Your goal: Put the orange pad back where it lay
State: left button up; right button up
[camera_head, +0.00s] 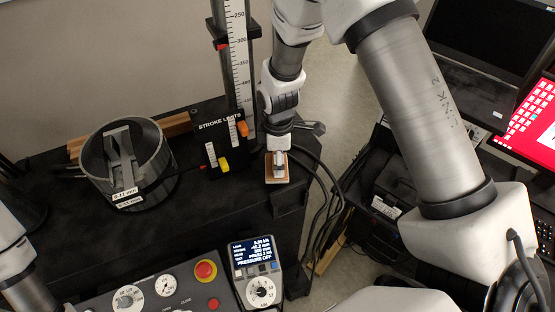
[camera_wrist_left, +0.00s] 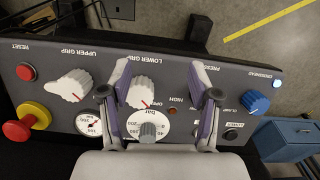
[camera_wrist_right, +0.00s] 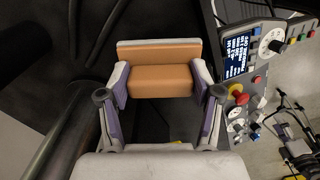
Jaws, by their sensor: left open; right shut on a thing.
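My right gripper (camera_head: 278,158) points down near the right end of the black table and is shut on the orange pad (camera_head: 284,180). In the right wrist view the orange pad (camera_wrist_right: 160,80) sits between the two fingers, with a pale band along its far side. I cannot tell whether the pad touches the tabletop or hangs just above it. The fingers hide part of it. My left gripper (camera_wrist_left: 162,78) is open and empty above the control panel (camera_wrist_left: 70,125). In the head view only my left arm shows, at the left edge.
A grey ring-shaped holder (camera_head: 160,165) stands left on the table (camera_head: 200,205). The black stroke-limits block (camera_head: 222,150) and ruler column (camera_head: 237,60) stand close left of my right gripper. Cables (camera_head: 320,190) run down just right of it. A display unit (camera_head: 255,270) stands in front.

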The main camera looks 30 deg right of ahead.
jog(key=f, duration=0.1)
jog(key=w+f, duration=0.1)
jog(key=shift+f, duration=0.3)
jog(key=shift+d, duration=0.1)
jog(key=shift+s+d, duration=0.1)
jog(key=shift+s, duration=0.25)
jog(key=o, duration=1.2)
jog(key=shift+w+f, duration=0.1)
jog(key=shift+w, duration=0.15)
jog(key=shift+s, duration=0.1)
jog(key=shift+r, duration=0.4)
notch_tip(320, 180, up, 11)
jog(key=b, duration=0.3)
jog(key=shift+f, duration=0.1)
jog(key=shift+r, duration=0.5)
pick_arm(q)
jog(key=f, duration=0.2)
jog(key=shift+w+d+f, duration=0.1)
jog(key=shift+w+f, duration=0.15)
jog(key=shift+f, duration=0.1)
